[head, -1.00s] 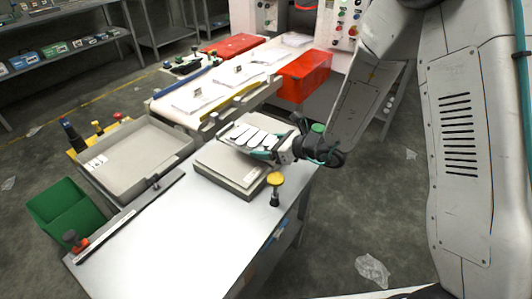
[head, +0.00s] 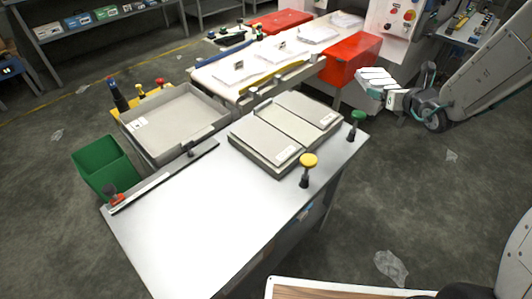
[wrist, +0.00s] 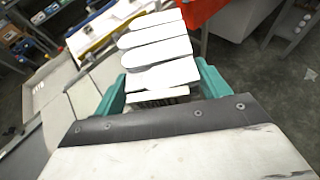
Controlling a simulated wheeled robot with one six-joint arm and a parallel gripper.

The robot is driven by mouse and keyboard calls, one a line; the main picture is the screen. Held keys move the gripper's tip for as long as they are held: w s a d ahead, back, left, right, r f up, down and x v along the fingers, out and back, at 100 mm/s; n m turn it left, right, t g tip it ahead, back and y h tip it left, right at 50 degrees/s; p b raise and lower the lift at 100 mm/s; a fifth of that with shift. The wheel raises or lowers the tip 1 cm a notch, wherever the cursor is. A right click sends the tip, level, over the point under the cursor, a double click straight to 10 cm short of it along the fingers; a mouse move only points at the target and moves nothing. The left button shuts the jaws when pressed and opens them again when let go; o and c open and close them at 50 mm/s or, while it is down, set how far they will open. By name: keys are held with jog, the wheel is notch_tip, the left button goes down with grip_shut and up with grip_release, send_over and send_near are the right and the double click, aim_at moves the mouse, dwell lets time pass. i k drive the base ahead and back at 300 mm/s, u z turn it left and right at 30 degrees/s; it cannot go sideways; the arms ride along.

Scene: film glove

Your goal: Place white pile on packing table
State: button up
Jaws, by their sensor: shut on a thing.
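My gripper (head: 386,96) is at the right of the head view, off the far right edge of the steel table. In the wrist view its teal jaws (wrist: 160,92) are shut on the white pile (wrist: 158,50). The pile has long finger-like strips with rounded ends. It also shows in the head view (head: 378,76), held in the air. The steel-topped table (head: 185,225), which looks like the packing table, stands in front. Its near and left parts are bare.
Two grey boxes (head: 262,138) sit side by side on the table's far end, near yellow (head: 308,161) and green (head: 357,117) knobs. A grey tray (head: 215,112) and green bin (head: 100,165) are left. White stacks lie on the bench behind, beside a red crate (head: 350,60).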

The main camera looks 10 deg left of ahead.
aim_at(204, 216)
jog(key=z, duration=0.95)
jog(key=k, duration=1.2)
jog(key=u, duration=1)
